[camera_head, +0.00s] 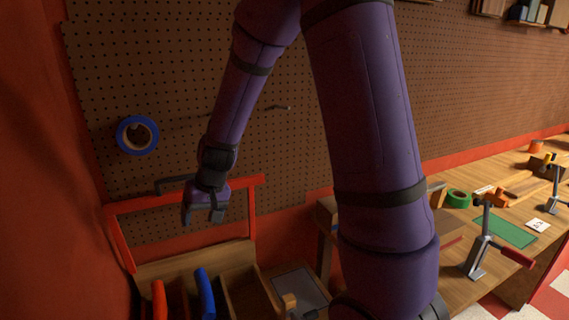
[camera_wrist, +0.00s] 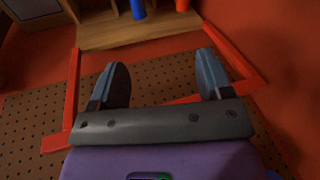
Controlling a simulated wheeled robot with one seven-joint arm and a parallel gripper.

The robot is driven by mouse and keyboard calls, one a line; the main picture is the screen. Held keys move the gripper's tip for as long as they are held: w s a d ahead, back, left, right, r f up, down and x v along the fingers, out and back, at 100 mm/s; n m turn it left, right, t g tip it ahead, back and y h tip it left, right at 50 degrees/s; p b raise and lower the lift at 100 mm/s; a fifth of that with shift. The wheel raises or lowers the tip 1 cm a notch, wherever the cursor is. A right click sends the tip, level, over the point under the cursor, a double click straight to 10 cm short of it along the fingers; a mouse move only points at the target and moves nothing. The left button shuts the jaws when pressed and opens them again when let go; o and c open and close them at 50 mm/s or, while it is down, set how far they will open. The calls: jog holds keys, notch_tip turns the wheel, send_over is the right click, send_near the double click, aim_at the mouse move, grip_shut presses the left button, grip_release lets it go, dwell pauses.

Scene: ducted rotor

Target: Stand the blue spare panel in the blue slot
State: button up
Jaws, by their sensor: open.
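My gripper (camera_head: 205,215) hangs above a wooden rack (camera_head: 240,252) in front of the pegboard. Its two fingers stand wide apart with nothing between them in the wrist view (camera_wrist: 163,82). A blue upright piece (camera_head: 205,293) with a rounded top shows at the rack, below the gripper; it also shows at the top edge of the wrist view (camera_wrist: 138,9). I cannot tell whether it is the spare panel or a marker of the blue slot. No other blue panel is clearly visible, and the lower rack is cut off by the picture edge.
A red upright piece (camera_head: 159,299) stands left of the blue one. A red frame (camera_head: 128,207) surrounds the gripper's area. A blue tape roll (camera_head: 122,137) hangs on the pegboard (camera_head: 270,130). The workbench (camera_head: 455,240) at right carries clamps, green tape and a green mat (camera_head: 503,229).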

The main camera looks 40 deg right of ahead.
jog(key=s+r+n+t, duration=0.1)
jog(key=s+r+n, duration=0.1)
jog(key=s+r, duration=1.05)
jog(key=s+d+r+t+h, duration=0.1)
jog(key=s+d+r, duration=0.3)
jog(key=s+r, duration=0.4)
jog(key=s+h, duration=0.1)
jog(key=s, duration=0.4)
jog(key=shift+r+t+h, duration=0.3)
jog(key=shift+r, duration=0.1)
